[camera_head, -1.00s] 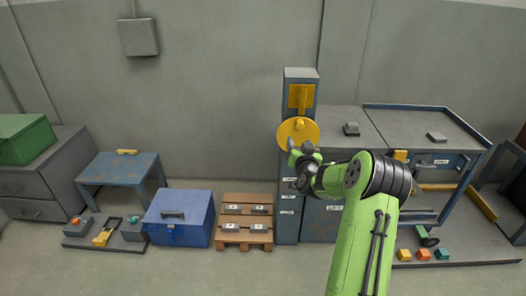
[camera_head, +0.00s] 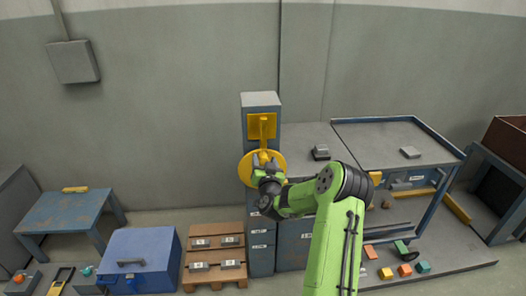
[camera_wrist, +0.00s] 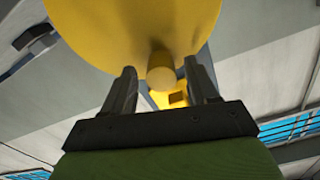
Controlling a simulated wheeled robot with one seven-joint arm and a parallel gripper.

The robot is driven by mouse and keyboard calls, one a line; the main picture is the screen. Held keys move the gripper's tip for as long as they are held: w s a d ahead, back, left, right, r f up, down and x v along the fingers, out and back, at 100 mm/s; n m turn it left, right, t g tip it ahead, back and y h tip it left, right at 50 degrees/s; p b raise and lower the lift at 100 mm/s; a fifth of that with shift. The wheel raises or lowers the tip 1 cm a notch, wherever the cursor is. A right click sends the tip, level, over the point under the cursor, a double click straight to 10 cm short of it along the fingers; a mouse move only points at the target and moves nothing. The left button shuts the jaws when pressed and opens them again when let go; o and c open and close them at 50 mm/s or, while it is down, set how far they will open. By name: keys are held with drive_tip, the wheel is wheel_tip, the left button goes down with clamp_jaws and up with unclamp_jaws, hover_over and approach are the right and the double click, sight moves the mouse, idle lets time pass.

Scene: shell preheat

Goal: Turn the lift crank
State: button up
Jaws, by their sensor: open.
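The lift crank is a yellow disc (camera_head: 248,168) on the front of a tall grey column (camera_head: 261,100), below a yellow plate (camera_head: 262,126). In the wrist view the disc (camera_wrist: 130,30) fills the top, and a short yellow round handle (camera_wrist: 161,74) sticks out from it. My gripper (camera_wrist: 161,85) is open, with one finger on each side of the handle. Whether the fingers touch it I cannot tell. In the head view my gripper (camera_head: 266,172) is in front of the disc and hides part of it.
A grey cabinet top with a small dark block (camera_head: 321,152) stands right of the column, beside a blue-edged table (camera_head: 395,140). A wooden pallet (camera_head: 214,258) and a blue box (camera_head: 139,260) stand on the floor at left. Small coloured blocks (camera_head: 405,269) lie at lower right.

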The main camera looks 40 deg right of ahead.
drive_tip(key=shift+w+d, duration=0.1)
drive_tip(key=shift+w, duration=0.05)
drive_tip(key=shift+r, duration=0.1)
clamp_jaws()
drive_tip(key=shift+a, duration=0.2)
